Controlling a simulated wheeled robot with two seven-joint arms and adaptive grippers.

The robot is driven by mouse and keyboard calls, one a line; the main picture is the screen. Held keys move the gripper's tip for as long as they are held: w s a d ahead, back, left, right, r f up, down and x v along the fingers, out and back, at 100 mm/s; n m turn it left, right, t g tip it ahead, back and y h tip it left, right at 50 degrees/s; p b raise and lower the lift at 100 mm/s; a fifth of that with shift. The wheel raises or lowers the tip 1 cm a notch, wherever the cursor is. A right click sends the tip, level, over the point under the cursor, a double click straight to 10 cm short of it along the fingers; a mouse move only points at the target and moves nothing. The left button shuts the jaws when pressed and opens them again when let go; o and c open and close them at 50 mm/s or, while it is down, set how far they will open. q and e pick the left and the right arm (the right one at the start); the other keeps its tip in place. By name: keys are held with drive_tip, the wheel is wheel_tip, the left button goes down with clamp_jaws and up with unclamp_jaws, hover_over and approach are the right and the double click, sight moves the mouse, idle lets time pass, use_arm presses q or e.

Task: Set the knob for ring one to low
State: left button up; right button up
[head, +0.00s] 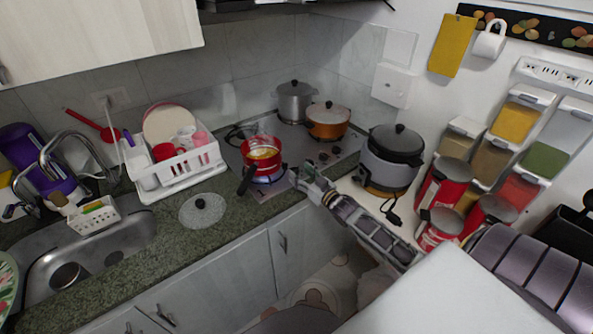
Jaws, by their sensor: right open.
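The dark hob (290,148) is set in the green stone counter. Its small knobs (323,156) show near its right front edge, but their settings are too small to read. A red pan (261,157) with yellowish contents sits on the front left ring, with a blue flame glow below it. My right gripper (299,175) is open and empty at the hob's front edge, right of the red pan and just in front of the knobs. I cannot tell whether it touches a knob. My left gripper is not in view.
An orange pot (328,120) and a steel pot (294,101) stand at the hob's back. A black-lidded cooker (391,157) stands to the right, near my right arm. A glass lid (202,210) and white dish rack (178,170) are on the left. Red canisters (446,184) stand farther right.

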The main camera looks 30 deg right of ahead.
sight(295, 169)
drive_tip(key=shift+w+a, duration=0.15)
drive_tip(key=shift+w, duration=1.45)
drive_tip(key=c, duration=1)
drive_tip(key=shift+c, duration=0.2)
drive_tip(key=shift+a+r+m+h+p, duration=0.1)
drive_tip(key=shift+r+m+h+p, duration=0.15)
drive_tip(key=shift+m+h+p, duration=0.55)
drive_tip(key=shift+w+r+m+h+p, duration=0.1)
drive_tip(key=shift+r+m+h+p, duration=0.2)
drive_tip(key=shift+h, duration=0.45)
drive_tip(key=shift+w+f+m+h+p, duration=0.1)
drive_tip(key=shift+m+h, duration=0.3)
drive_tip(key=shift+h, duration=0.35)
drive_tip(key=shift+m+h, duration=0.6)
drive_tip(key=shift+h, duration=0.4)
drive_tip(key=shift+s+a+f+m+g+h, duration=0.1)
drive_tip(key=shift+f+m+g+h, duration=0.2)
drive_tip(key=shift+g+h, duration=0.1)
